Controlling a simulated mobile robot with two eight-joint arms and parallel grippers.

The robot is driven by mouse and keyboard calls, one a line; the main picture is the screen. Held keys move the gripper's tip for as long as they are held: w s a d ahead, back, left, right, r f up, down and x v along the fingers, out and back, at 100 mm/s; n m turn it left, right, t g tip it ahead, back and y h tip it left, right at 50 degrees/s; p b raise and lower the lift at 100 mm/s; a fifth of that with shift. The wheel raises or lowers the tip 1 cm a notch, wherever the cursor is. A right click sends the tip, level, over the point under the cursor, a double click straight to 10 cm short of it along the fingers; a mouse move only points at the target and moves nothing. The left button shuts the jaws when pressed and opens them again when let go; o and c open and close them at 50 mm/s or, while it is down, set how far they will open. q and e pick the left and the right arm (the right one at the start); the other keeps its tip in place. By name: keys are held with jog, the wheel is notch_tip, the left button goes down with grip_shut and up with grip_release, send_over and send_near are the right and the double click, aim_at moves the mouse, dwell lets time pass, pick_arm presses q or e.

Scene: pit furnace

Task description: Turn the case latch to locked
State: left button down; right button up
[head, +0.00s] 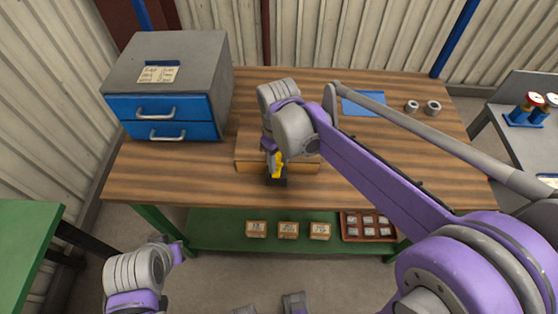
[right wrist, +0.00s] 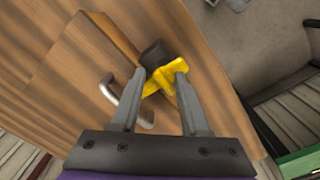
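The case is a low wooden box (head: 247,163) on the workbench, mostly hidden by my right arm in the head view.
A grey metal handle (right wrist: 120,97) on the case is close beside my right fingers. A blue-drawer cabinet (head: 168,90) stands left on the bench. A blue mat (head: 365,104) and two grey rings (head: 422,107) lie right. Small boxes (head: 288,230) and a tray (head: 368,239) sit on the lower shelf.

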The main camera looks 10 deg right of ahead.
aim_at(278, 163)
jog(key=o, duration=0.4)
jog(key=shift+w+f, duration=0.1)
jog(key=shift+w, duration=0.2)
jog(key=shift+s, duration=0.1)
jog(key=shift+s+r, duration=0.1)
jog(key=shift+r, duration=0.1)
notch_tip(278, 163, up, 10)
jog(key=shift+r+p, duration=0.25)
jog(key=shift+p, duration=0.1)
jog(key=s+d+f+m+t, duration=0.1)
jog(key=s+d+f+m, duration=0.1)
jog(key=s+f, duration=0.2)
jog(key=s+d+f+m+t, duration=0.2)
jog(key=s+f, duration=0.2)
jog(key=s, duration=0.2)
jog(key=s+d+f+m+t, duration=0.2)
jog(key=s+f, duration=0.2)
jog(key=s, duration=0.1)
jog(key=shift+d+f, duration=0.25)
jog(key=shift+d, duration=0.15)
